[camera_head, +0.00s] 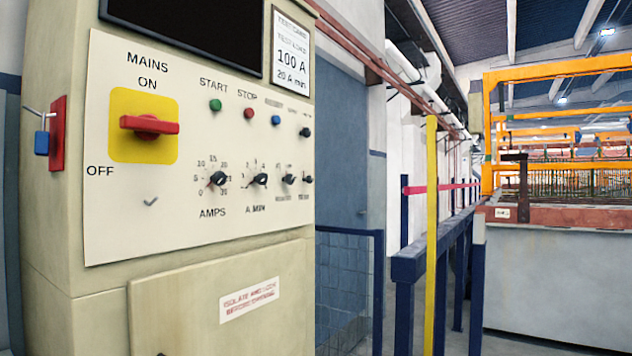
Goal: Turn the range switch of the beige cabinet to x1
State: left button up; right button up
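The beige cabinet (75,200) fills the left of the head view, its pale control panel (125,225) angled away to the right. A row of black knobs crosses the panel: the AMPS knob (218,178), a second knob (260,180) with a partly legible label, and two smaller knobs (289,179) and (307,180) at the right. The small labels are too blurred to tell which knob is the range switch or where it points. Another black knob (305,132) sits above, at the end of the button row. Neither gripper is in view.
A red mains handle (149,125) lies horizontal on a yellow plate. Green (215,105), red (249,113) and blue (276,120) buttons sit beside it. Blue railings (410,268) and a yellow post (431,230) stand right of the cabinet, before a grey tank (560,280).

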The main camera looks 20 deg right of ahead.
aim_at(290, 179)
jog(key=i+l, duration=0.1)
jog(key=l, duration=0.85)
jog(key=i+l, duration=0.15)
jog(key=l, duration=0.35)
jog(key=u, duration=0.05)
